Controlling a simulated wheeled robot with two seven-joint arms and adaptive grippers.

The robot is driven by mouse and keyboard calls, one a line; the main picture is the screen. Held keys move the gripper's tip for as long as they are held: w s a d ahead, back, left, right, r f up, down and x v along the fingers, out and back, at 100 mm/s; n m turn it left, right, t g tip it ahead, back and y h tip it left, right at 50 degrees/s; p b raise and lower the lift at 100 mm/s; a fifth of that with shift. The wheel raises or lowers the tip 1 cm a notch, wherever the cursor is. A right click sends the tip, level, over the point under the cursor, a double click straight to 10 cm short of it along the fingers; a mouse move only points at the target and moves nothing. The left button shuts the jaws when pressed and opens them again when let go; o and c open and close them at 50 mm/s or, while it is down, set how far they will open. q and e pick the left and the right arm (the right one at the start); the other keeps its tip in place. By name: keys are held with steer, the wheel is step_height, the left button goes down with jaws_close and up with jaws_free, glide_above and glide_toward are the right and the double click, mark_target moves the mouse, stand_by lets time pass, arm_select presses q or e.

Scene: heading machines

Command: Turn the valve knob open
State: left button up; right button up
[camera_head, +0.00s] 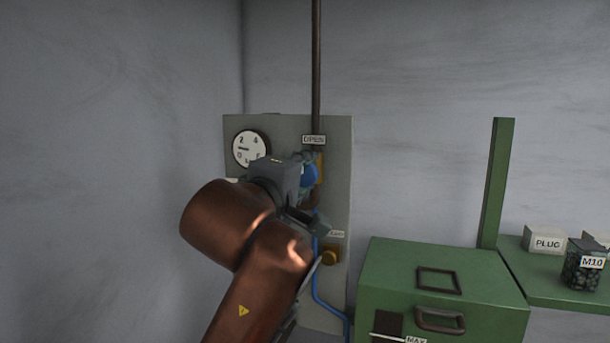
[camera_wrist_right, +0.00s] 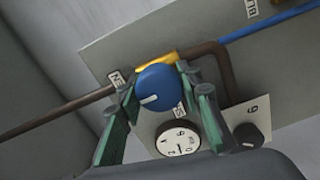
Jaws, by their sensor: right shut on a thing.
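The blue valve knob (camera_head: 309,175) is on a grey wall panel (camera_head: 338,185), partly hidden behind my right gripper. It shows clearly in the right wrist view (camera_wrist_right: 157,84), with a white pointer line towards the lower left. A yellow part (camera_wrist_right: 158,59) sits behind it. My right gripper (camera_head: 308,188) is shut on the knob. In the wrist view its green-padded fingers (camera_wrist_right: 158,92) are on either side of the knob. An OPEN label (camera_head: 313,140) is above the knob. My left gripper is in neither view.
A round dial gauge (camera_head: 249,148) is at the panel's upper left. A brown pipe (camera_head: 316,60) rises above the knob. A yellow fitting (camera_head: 329,257) and blue hose (camera_head: 326,305) are below. A green cabinet (camera_head: 390,262) and shelf (camera_head: 550,285) stand right.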

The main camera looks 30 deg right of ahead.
steer(key=shift+f+m, duration=0.15)
steer(key=shift+m, duration=0.15)
steer(key=o, duration=1.2)
steer(key=shift+s, duration=0.2)
steer(key=shift+c, duration=0.2)
steer(key=shift+w, duration=0.1)
steer(key=v, duration=1.2)
